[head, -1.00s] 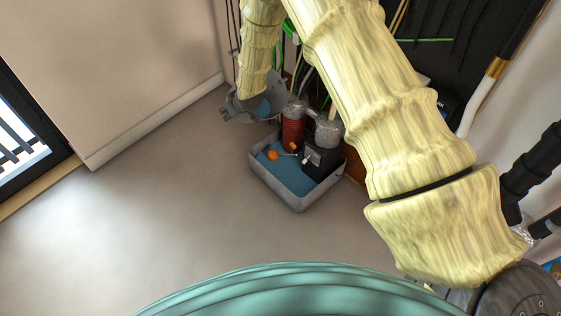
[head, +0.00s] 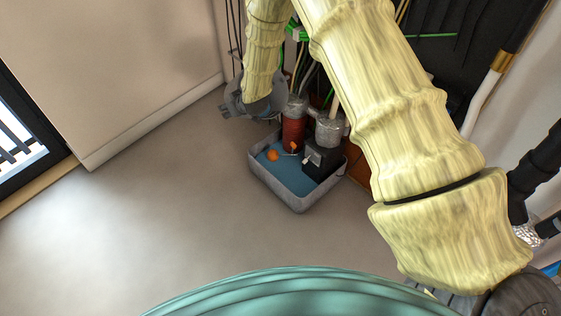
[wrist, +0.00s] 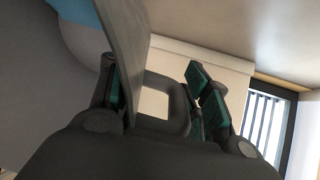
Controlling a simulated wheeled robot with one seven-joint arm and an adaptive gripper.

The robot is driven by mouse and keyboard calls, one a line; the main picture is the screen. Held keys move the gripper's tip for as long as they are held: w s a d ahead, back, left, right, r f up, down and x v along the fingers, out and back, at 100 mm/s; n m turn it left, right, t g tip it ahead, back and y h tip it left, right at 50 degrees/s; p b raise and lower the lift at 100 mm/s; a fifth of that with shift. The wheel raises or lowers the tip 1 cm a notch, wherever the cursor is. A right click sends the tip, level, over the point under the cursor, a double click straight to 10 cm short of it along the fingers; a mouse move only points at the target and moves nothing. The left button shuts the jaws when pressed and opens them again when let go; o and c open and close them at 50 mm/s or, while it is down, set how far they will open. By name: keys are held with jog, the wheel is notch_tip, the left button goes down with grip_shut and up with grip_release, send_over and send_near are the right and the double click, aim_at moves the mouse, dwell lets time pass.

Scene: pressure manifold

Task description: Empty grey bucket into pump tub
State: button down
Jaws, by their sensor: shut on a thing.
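The pump tub (head: 273,191), grey with blue water in it, stands on the floor near the wall. The grey bucket (head: 279,97) is beyond and left of the tub, above it in the picture, mostly hidden by the end of my arm. In the wrist view the bucket's curved grey wall (wrist: 134,45) and a loop handle stand between the fingers of my gripper (wrist: 157,82), which is shut on the bucket. Blue shows in the wrist view's upper left corner, partly cut off. The bucket's exact tilt is hard to tell.
In the tub stand a black pump box (head: 319,160) and an orange float (head: 272,155). A red cylinder (head: 293,132) and a grey capped one are at its back edge. Cables and pipes run up the wall behind. The floor left of the tub is clear.

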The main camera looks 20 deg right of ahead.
jog(key=shift+s+r+t+b, duration=0.1)
jog(key=shift+r+t+b, duration=0.3)
jog(key=shift+b, duration=0.25)
jog(key=shift+s+d+t+y+b, duration=0.25)
jog(key=shift+t+b, duration=0.35)
jog(key=shift+b, duration=0.9)
jog(key=shift+s+t+y+b, duration=0.3)
jog(key=shift+t+b, duration=0.3)
jog(key=shift+b, duration=0.85)
jog(key=shift+s+r+b, duration=0.1)
jog(key=shift+r+b, duration=0.1)
jog(key=shift+b, duration=0.1)
jog(key=shift+s+f+t+b, duration=0.15)
jog(key=shift+t+b, duration=0.15)
jog(key=shift+b, duration=0.25)
